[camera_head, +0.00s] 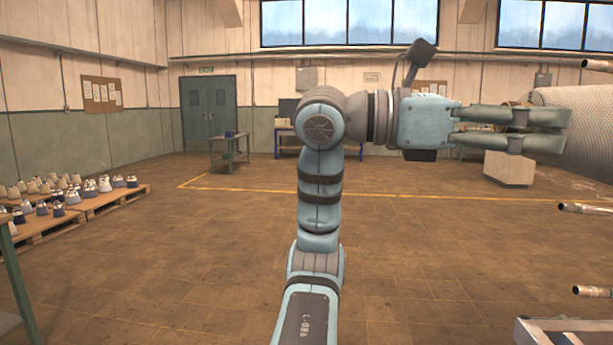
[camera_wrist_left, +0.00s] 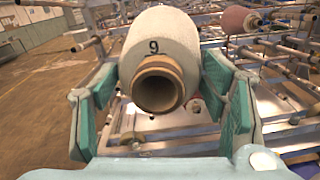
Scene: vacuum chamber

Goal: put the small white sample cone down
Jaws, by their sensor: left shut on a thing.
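My left gripper (camera_head: 515,128) reaches to the right and is shut on the white sample cone (camera_head: 588,105), which is cut off by the right edge of the head view. In the left wrist view the white cone (camera_wrist_left: 160,35) lies between the two green-padded fingers of the left gripper (camera_wrist_left: 165,105). Its brown tube end (camera_wrist_left: 158,83) faces the camera, and a black "9" is printed above the tube. The cone's far end is hidden. My right gripper is not in view.
Metal-tipped pegs (camera_head: 580,208) stick in from the right. A peg rack (camera_wrist_left: 285,45) with a pinkish cone (camera_wrist_left: 238,19) stands beyond the gripper. A metal frame (camera_head: 570,330) is at lower right. Pallets (camera_head: 85,208) of cones stand left. The middle floor is clear.

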